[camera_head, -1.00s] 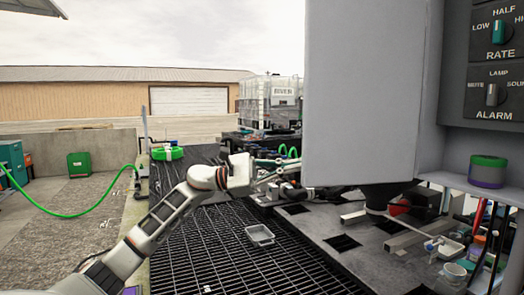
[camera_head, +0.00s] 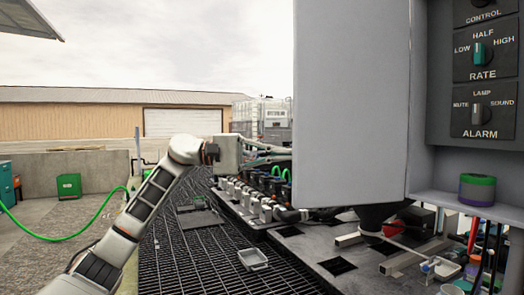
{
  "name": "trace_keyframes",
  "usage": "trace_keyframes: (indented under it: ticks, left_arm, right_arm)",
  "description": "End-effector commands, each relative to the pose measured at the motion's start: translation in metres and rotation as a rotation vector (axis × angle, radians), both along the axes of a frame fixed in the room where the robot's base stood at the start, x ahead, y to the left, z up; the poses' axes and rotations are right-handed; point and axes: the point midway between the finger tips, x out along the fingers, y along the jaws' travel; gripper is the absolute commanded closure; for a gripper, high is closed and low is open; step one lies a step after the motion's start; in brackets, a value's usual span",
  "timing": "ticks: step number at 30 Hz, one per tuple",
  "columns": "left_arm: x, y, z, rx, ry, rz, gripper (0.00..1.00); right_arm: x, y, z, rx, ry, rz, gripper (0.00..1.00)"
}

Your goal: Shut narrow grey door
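The narrow grey door (camera_head: 350,105) stands open in the middle of the view, its broad flat face towards me. It hangs beside the grey cabinet (camera_head: 420,85) on the right, which carries the dark control panels. My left arm comes in from the left, and its gripper (camera_head: 278,153) points right, at the door's left edge. The fingers are thin and partly lost against the clutter behind, so I cannot tell whether they are open or touch the door. My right gripper is not in view.
A grey bench (camera_head: 305,262) with valves, a dark funnel (camera_head: 378,218) and small tools lies below the door. A purple and green jar (camera_head: 477,190) stands on the cabinet shelf. A small metal tray (camera_head: 253,259) lies on the grated floor. The floor at lower left is mostly clear.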

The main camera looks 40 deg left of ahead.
Motion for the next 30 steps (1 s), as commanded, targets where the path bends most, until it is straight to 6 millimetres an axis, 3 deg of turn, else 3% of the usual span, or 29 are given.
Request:
trace_keyframes:
  ticks: [2,9,30]
  left_arm:
    - [0.008,-0.014,0.004,-0.002,-0.004,-0.004,1.00]
    - [-0.011,-0.035,-0.001,0.001,0.002,-0.001,1.00]
    - [-0.015,-0.046,0.001,-0.002,0.001,0.000,1.00]
  right_arm:
    - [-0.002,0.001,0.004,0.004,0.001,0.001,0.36]
    - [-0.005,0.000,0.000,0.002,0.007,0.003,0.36]
    - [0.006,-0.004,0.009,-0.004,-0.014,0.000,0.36]
